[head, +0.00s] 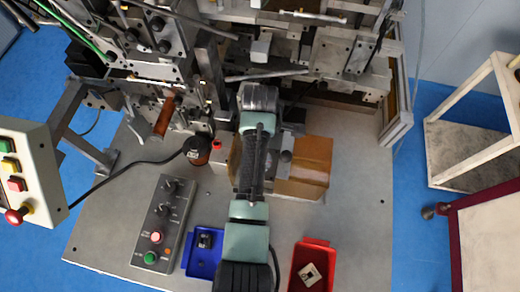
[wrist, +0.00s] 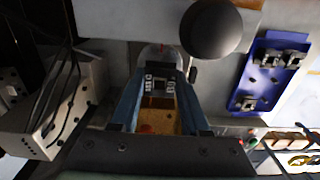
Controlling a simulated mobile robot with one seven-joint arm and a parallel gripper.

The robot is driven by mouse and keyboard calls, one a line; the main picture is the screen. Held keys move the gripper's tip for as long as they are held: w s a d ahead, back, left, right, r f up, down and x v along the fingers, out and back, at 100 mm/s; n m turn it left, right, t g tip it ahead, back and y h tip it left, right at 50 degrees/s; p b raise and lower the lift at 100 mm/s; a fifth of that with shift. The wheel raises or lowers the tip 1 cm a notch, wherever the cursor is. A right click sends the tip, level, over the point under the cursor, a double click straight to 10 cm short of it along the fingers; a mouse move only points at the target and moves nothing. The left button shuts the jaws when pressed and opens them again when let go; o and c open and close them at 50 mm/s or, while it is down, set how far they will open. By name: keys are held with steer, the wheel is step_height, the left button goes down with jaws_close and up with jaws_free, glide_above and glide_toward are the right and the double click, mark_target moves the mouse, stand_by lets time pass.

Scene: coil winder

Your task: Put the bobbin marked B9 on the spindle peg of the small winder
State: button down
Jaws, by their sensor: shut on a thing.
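My gripper (wrist: 161,88) is shut on a small dark bobbin (wrist: 160,80) with pale marks, which shows between its blue-grey fingers in the wrist view. I cannot read the marks, so I cannot tell whether it is B9. In the head view my arm hides the gripper and the held bobbin. A grey rounded part (wrist: 152,56) lies just beyond the fingertips; I cannot tell whether it is the winder's spindle peg or whether the bobbin touches it. The small winder is largely hidden under my arm.
A blue tray (head: 191,257) with small dark parts stands left of my arm; it also shows in the wrist view (wrist: 243,82). A red tray (head: 297,265) holds a pale part. A control box (head: 157,222) and brown box (head: 312,160) stand nearby. Large machinery (head: 345,60) fills the back.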

steer(key=shift+f, duration=0.15)
steer(key=shift+f+b, duration=0.7)
steer(key=shift+f, duration=0.25)
steer(key=shift+c, duration=1.5)
jaws_free()
step_height(320, 180, up, 13)
steer(key=p, duration=0.3)
